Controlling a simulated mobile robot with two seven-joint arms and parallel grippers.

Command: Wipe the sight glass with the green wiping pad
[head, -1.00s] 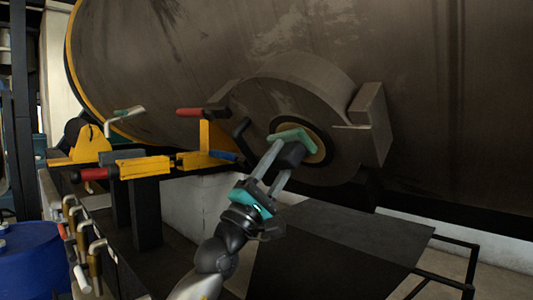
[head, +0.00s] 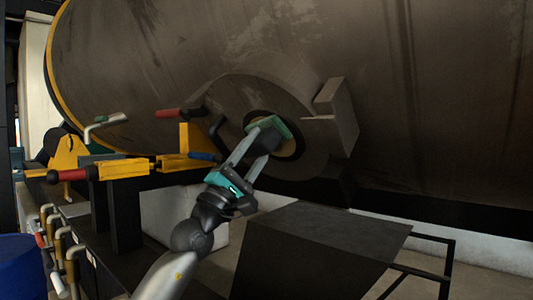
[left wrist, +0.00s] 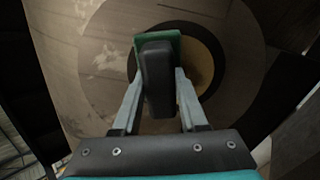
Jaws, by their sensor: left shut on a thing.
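The sight glass (head: 288,147) is a round, brass-coloured disc with a dark ring, set in a thick grey collar on the big dark drum. It also shows in the left wrist view (left wrist: 207,68). My left gripper (head: 262,143) is shut on the green wiping pad (head: 273,125) by its dark block-shaped handle (left wrist: 157,82). The green pad face (left wrist: 174,46) is turned toward the glass and covers part of it. I cannot tell whether pad and glass touch. My right gripper is not in view.
A grey collar (head: 225,100) with a protruding block (head: 336,105) surrounds the glass. Yellow brackets with red-handled levers (head: 130,168) stand to the left. A dark box (head: 320,235) and black rail (head: 447,262) lie below right. Pipe valves (head: 60,235) line the lower left.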

